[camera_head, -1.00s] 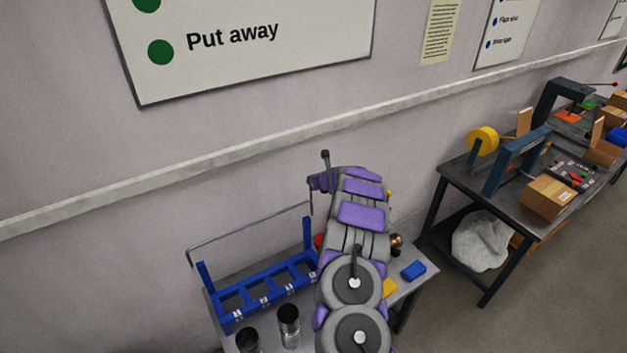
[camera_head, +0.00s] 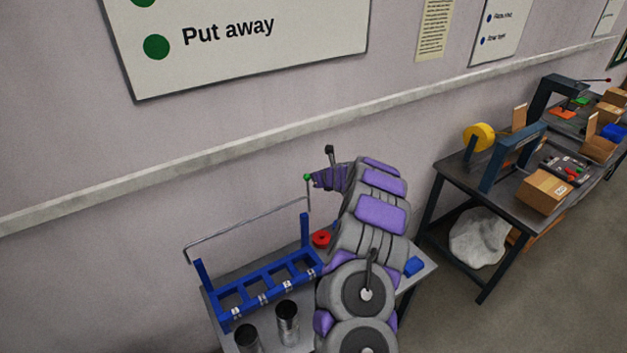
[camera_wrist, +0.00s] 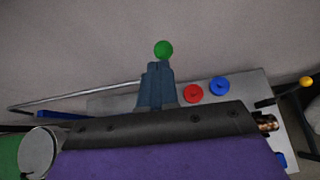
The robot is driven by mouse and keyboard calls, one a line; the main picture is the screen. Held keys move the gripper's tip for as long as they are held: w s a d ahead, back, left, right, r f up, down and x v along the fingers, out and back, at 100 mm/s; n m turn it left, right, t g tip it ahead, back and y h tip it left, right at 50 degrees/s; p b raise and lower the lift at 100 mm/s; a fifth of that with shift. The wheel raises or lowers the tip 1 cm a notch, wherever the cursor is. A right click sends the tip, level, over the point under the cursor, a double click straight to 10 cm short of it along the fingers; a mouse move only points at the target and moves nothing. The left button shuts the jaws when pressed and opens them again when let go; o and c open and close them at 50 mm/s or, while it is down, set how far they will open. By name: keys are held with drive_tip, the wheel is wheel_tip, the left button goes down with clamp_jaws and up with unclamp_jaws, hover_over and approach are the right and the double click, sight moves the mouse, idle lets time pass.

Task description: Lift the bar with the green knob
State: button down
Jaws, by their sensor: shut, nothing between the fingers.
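The green knob (camera_head: 307,177) sits at the top of the upright end of a thin grey metal bar (camera_head: 245,223). The bar runs above a blue rack (camera_head: 270,281) on the table. My gripper (camera_head: 314,181) is just right of the knob in the head view. In the wrist view the green knob (camera_wrist: 163,49) shows just beyond the tips of my gripper (camera_wrist: 158,66), whose fingers are together and empty. I cannot tell whether the tips touch the knob. The bar (camera_wrist: 70,98) extends left in the wrist view, and its knob end is partly hidden behind the fingers.
Two dark metallic cups (camera_head: 287,322) stand in front of the rack. A red disc (camera_wrist: 193,93) and a blue disc (camera_wrist: 219,86) are on the tabletop right of the gripper. The wall is close behind the table. A second dark table (camera_head: 500,187) stands to the right.

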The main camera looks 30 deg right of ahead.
drive_tip(key=s+r, duration=0.3)
drive_tip(key=r, duration=0.4)
drive_tip(key=shift+s, duration=0.4)
drive_tip(key=shift+d, duration=0.1)
